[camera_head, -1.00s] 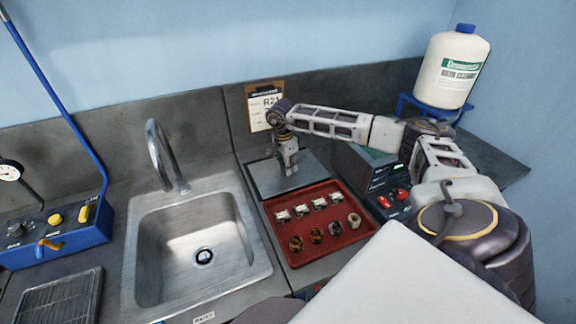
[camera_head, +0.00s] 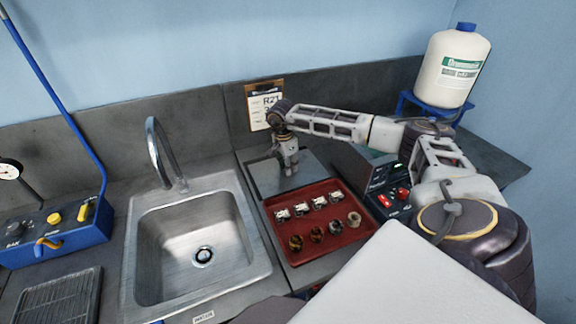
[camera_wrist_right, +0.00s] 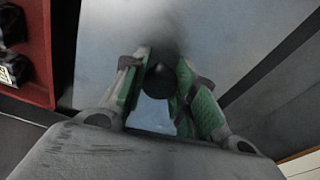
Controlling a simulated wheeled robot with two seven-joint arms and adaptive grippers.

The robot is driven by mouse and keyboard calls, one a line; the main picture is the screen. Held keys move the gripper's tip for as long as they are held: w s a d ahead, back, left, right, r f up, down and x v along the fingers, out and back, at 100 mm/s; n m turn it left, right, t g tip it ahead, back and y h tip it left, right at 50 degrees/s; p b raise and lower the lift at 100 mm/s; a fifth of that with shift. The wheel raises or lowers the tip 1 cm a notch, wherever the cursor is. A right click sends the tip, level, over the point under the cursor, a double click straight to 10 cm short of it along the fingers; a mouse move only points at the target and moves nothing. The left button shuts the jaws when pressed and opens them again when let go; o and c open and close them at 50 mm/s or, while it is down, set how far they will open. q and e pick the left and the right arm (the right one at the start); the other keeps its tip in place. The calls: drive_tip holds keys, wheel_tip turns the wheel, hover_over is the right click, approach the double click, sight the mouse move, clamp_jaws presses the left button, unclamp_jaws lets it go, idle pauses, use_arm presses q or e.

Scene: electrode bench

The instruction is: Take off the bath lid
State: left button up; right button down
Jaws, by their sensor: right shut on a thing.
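The bath lid (camera_head: 312,178) is a flat grey metal plate behind the red tray; it also fills much of the right wrist view (camera_wrist_right: 215,30). Its dark round knob (camera_wrist_right: 160,80) shows between the green-padded fingers of my right gripper (camera_wrist_right: 160,88). My right gripper (camera_head: 290,168) points down over the lid and is shut on the knob. The lid looks flat and level; I cannot tell whether it is apart from the bath under it. In the head view the gripper hides the knob. My left gripper is not in view.
A red tray (camera_head: 345,238) with several small metal and brown pieces lies in front of the lid. A steel sink (camera_head: 160,270) is to the left. A control box with red switches (camera_head: 390,200) is to the right. A white bottle (camera_head: 452,70) stands on a blue stand.

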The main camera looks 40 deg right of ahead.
drive_tip(key=shift+f, duration=0.25)
idle(0.6)
drive_tip(key=c, duration=0.6)
unclamp_jaws()
drive_tip(key=shift+o, duration=0.2)
drive_tip(key=shift+r, duration=0.15)
drive_tip(key=shift+r+p, duration=2)
drive_tip(key=shift+r, duration=1.35)
drive_tip(key=shift+s+f, duration=0.1)
